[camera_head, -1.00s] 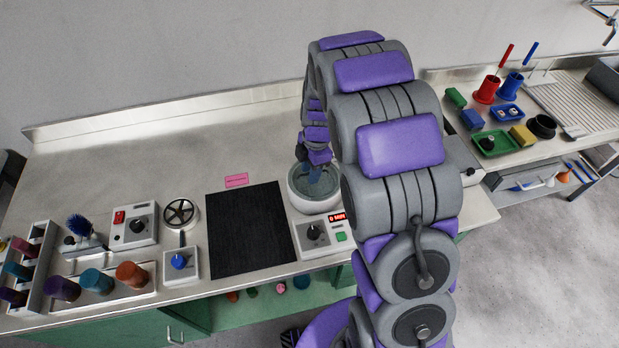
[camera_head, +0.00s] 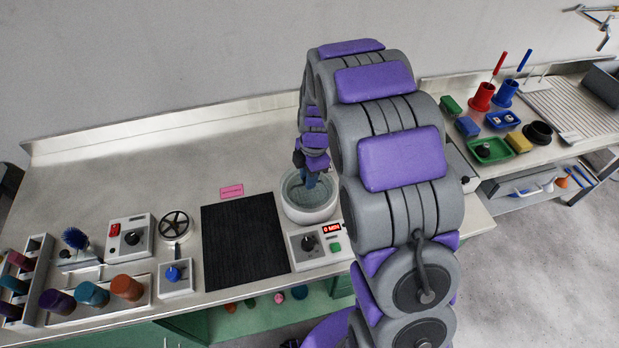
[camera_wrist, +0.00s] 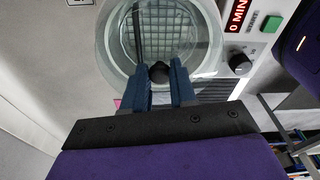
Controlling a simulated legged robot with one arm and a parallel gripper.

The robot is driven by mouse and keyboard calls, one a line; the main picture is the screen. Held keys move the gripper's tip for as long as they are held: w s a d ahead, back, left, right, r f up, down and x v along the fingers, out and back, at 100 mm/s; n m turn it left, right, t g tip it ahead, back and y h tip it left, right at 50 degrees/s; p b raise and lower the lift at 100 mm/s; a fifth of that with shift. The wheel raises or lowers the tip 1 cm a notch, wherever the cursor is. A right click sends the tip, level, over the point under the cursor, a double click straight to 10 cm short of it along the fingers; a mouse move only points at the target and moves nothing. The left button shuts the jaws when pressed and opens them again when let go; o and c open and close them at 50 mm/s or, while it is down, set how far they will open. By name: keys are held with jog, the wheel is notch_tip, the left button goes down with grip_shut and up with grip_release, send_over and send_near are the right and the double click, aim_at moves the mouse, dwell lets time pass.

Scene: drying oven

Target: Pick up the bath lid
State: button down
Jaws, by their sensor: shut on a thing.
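The bath (camera_head: 313,214) is a round white-grey vessel on the bench, right of the black mat. Its lid (camera_wrist: 120,45) is a clear round disc in the wrist view, with a dark round knob (camera_wrist: 160,72) in its middle. A grid shows through the lid inside the bath. My gripper (camera_wrist: 159,78) has its two blue fingers closed on either side of the knob. In the head view my gripper (camera_head: 311,180) points down at the bath opening. I cannot tell whether the lid rests on the rim or is slightly above it.
The bath's control box (camera_head: 318,244) with a red display stands just in front. The black mat (camera_head: 243,242) lies to the left. Bottles, a rack and small devices fill the bench's left end. A second bench with cups and trays (camera_head: 490,150) is at right.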

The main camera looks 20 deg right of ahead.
notch_tip(320, 180, up, 2)
jog(key=shift+w+a+r+p, duration=0.1)
jog(key=shift+a+r+p, duration=0.1)
jog(key=shift+p, duration=0.1)
jog(key=s+d+r+p, duration=0.1)
jog(key=s+d, duration=0.2)
jog(key=s, duration=0.4)
jog(key=s+d+p, duration=0.1)
jog(key=s+d, duration=0.3)
jog(key=s, duration=0.3)
jog(key=w+a+n, duration=0.2)
jog(key=w, duration=0.2)
jog(key=w+a+r+n, duration=0.1)
jog(key=w+a, duration=0.1)
jog(key=w, duration=0.3)
jog(key=w+a+r+n, duration=0.1)
jog(key=w+a+n, duration=0.1)
jog(key=w, duration=0.3)
jog(key=shift+w+a+n+h+p, duration=0.1)
jog(key=shift+n+h+p, duration=0.2)
jog(key=shift+p, duration=0.05)
jog(key=shift+f+b, duration=0.95)
jog(key=shift+f, duration=2.2)
jog(key=shift+r+p, duration=0.1)
jog(key=shift+p, duration=0.25)
jog(key=shift+f+p, duration=0.2)
jog(key=shift+p, duration=0.15)
